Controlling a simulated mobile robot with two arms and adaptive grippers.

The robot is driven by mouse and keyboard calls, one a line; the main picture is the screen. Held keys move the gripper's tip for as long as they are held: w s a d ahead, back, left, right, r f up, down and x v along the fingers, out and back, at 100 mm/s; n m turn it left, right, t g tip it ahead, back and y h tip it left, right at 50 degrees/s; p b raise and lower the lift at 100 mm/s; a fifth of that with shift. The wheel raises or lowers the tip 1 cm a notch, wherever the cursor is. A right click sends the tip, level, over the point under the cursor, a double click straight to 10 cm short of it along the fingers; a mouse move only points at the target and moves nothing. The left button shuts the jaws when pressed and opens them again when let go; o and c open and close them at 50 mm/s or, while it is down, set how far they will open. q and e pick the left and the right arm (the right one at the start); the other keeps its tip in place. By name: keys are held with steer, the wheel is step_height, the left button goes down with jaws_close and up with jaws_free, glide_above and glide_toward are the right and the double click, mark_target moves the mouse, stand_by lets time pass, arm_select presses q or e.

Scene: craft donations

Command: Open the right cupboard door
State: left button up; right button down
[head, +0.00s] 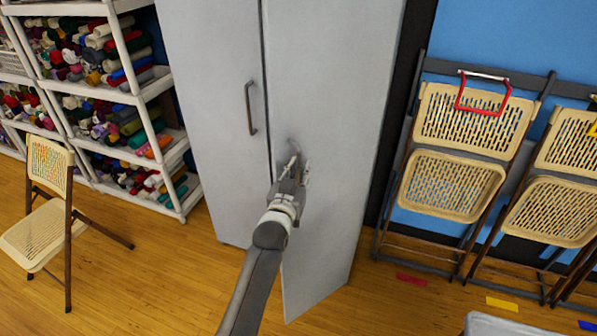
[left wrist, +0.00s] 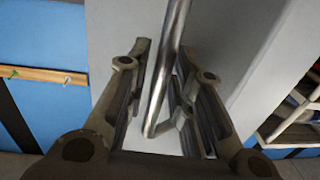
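The tall grey cupboard has a left door (head: 215,110) that lies closed and a right door (head: 335,120) that stands ajar, its free edge swung out toward me. The right door's metal handle (left wrist: 168,75) runs between the fingers of my left gripper (left wrist: 162,80) in the left wrist view. In the head view my left gripper (head: 297,165) is at this handle and hides most of it. My right gripper is not in view.
The left door has its own dark handle (head: 250,108). White shelves (head: 165,140) of yarn stand to the left, with a folding chair (head: 45,215) before them. Folded chairs (head: 450,180) hang at the right wall. Wooden floor (head: 160,280) in front is mostly clear.

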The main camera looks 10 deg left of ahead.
arm_select(q)
steer(key=shift+o, duration=0.6)
steer(key=shift+s, duration=0.15)
steer(key=s, duration=1.1)
steer(key=shift+s+a, duration=0.2)
steer(key=shift+s, duration=0.2)
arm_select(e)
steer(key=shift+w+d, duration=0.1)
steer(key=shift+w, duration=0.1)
arm_select(q)
steer(key=shift+c, duration=0.4)
